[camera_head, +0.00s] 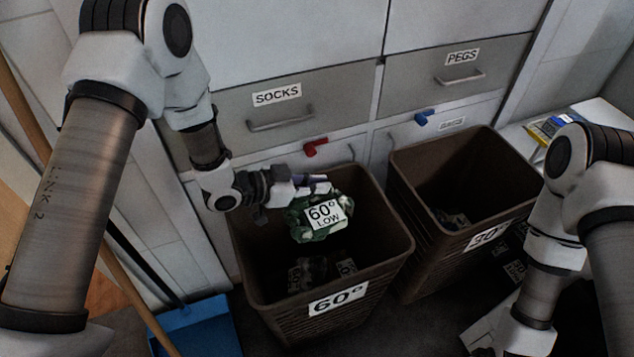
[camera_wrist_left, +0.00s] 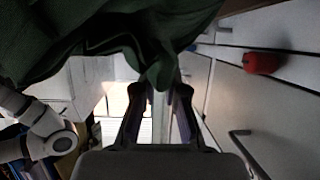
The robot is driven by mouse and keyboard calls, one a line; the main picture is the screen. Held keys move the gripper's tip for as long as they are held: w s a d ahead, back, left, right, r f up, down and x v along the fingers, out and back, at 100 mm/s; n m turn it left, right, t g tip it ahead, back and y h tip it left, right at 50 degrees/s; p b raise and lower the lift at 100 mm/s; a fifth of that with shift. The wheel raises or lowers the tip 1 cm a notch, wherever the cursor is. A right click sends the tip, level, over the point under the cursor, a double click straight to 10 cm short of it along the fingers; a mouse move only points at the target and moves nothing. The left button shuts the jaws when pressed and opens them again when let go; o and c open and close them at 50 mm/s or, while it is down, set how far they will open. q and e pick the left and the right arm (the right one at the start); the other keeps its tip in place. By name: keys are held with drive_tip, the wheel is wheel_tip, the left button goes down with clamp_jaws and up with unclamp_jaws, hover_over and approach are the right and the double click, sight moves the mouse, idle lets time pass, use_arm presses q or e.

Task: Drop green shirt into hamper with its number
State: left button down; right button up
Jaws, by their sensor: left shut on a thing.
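The green shirt (camera_head: 310,222), with a white tag reading "60° LOW", hangs over the mouth of the left brown hamper (camera_head: 243,262), which is labelled "60°". My left gripper (camera_head: 322,184) is shut on the shirt. In the left wrist view the green cloth (camera_wrist_left: 60,45) fills the upper left and reaches the fingertips (camera_wrist_left: 158,88). Darker items with tags lie inside this hamper.
Drawers marked "SOCKS" (camera_head: 277,95) and "PEGS" (camera_head: 461,57) stand behind the hampers. Below them are a red latch (camera_head: 316,147) and a blue latch (camera_head: 427,117). A blue dustpan (camera_head: 196,328) lies at the lower left. A white shelf with packets (camera_head: 548,127) is at the right.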

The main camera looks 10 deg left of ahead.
use_arm(q)
drive_tip(key=shift+f+b, duration=0.3)
drive_tip(key=shift+f, duration=0.5)
drive_tip(key=shift+r, duration=0.1)
use_arm(e)
drive_tip(key=shift+f, duration=0.7)
use_arm(q)
drive_tip(key=c, duration=1.2)
unclamp_jaws()
drive_tip(key=shift+o, duration=0.2)
drive_tip(key=v, duration=1.2)
drive_tip(key=shift+s, duration=0.1)
use_arm(e)
drive_tip(key=shift+r, duration=0.1)
